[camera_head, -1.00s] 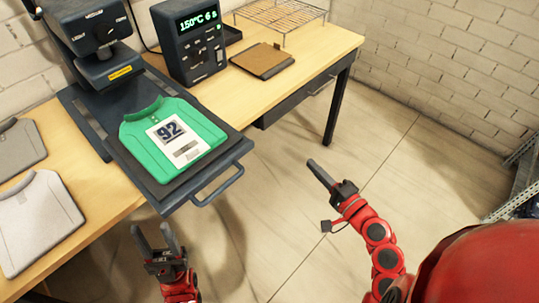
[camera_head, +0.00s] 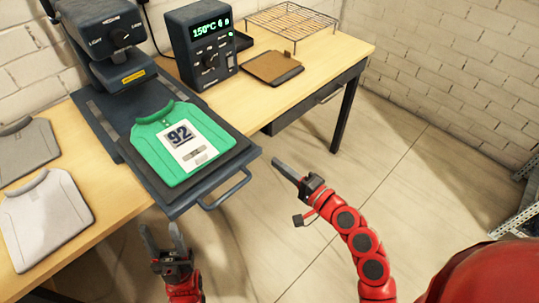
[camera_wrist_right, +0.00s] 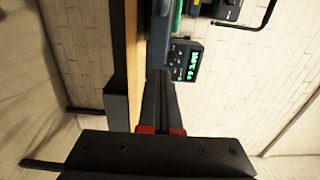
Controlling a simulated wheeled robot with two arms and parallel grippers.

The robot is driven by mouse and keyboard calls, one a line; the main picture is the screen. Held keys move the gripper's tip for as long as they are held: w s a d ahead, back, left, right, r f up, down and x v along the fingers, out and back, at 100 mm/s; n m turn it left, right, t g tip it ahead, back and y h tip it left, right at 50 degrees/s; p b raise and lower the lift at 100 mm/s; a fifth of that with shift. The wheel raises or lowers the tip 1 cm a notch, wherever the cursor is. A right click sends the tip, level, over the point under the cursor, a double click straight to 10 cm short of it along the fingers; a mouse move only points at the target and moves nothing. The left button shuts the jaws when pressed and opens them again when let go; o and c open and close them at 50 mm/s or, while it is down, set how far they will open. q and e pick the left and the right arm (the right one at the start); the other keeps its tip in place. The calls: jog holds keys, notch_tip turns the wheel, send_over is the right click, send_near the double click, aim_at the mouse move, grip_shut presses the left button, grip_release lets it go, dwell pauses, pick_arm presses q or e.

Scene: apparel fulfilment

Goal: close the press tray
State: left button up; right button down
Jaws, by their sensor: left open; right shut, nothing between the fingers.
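The press tray (camera_head: 157,199) is pulled out toward me from the dark heat press (camera_head: 107,45). Its bar handle (camera_head: 232,190) sticks out over the table's front edge. A green shirt (camera_head: 160,155) with a white "92" print patch (camera_head: 192,145) lies flat on the tray. My right gripper (camera_head: 284,170) is shut and empty, in the air to the right of the handle and apart from it. In the right wrist view its fingers (camera_wrist_right: 158,100) point toward the control box. My left gripper (camera_head: 163,238) is open and empty, in front of the table below the tray.
A control box (camera_head: 201,50) with a green display stands right of the press; it also shows in the right wrist view (camera_wrist_right: 188,60). A brown pad (camera_head: 272,67) and a wire rack (camera_head: 292,20) lie further right. Grey shirts (camera_head: 43,215) lie at left. The floor before the table is clear.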

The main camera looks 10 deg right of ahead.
jog(key=shift+p+x, duration=0.3)
jog(key=shift+x, duration=1.8)
jog(key=shift+w+a, duration=0.3)
jog(key=shift+w, duration=0.15)
jog(key=b, duration=0.2)
send_near(205, 106)
jog(key=b+x, duration=0.2)
jog(key=x, duration=0.1)
jog(key=b+x, duration=0.2)
jog(key=x, duration=0.1)
jog(key=b+x, duration=0.3)
jog(key=shift+w+a+f, duration=0.3)
jog(key=shift+f, duration=0.05)
jog(key=shift+r, duration=0.45)
